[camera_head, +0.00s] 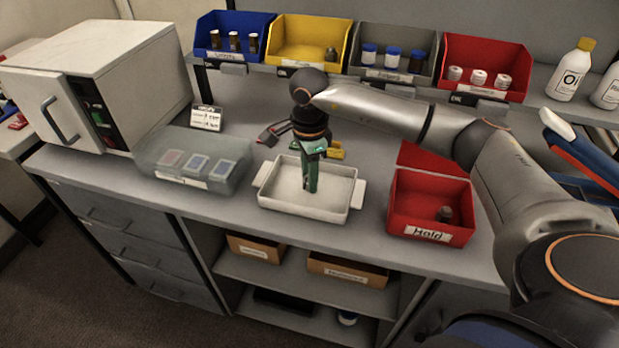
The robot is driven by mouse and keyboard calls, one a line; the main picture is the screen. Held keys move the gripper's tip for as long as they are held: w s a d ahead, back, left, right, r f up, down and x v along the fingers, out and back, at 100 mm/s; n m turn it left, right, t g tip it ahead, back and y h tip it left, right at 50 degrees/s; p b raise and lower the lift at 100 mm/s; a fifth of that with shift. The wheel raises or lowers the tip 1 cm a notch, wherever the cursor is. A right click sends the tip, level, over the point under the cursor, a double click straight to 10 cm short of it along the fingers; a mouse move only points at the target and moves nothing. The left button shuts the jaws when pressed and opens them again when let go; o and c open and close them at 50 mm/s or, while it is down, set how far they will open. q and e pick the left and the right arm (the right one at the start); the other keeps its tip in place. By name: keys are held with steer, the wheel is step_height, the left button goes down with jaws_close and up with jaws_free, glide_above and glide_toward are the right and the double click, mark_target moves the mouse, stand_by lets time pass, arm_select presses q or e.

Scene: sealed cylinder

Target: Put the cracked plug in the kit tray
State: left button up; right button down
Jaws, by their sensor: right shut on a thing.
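My right gripper (311,158) points down over the white tray (285,203), which has a handle at each side and looks like the kit tray. The gripper is shut on a narrow dark green thing (311,178), which hangs upright over the tray's inside. Its lower end is at or close to the tray floor; I cannot tell if it touches. I cannot make out a crack or be sure that it is the cracked plug. A small dark plug-like piece (444,214) stands in the red box marked Hold (433,190). My left gripper is not in view.
A clear lidded case (195,160) stands left of the tray, near a small sign (207,118). A white cabinet (100,80) is at far left. Blue, yellow, grey and red bins (486,66) line the back shelf. A yellow piece (336,150) lies behind the tray.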

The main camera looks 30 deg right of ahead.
steer(key=shift+f, duration=0.6)
steer(key=shift+f, duration=0.15)
steer(key=c, duration=0.6)
jaws_free()
step_height(320, 180, up, 12)
steer(key=shift+r, duration=0.2)
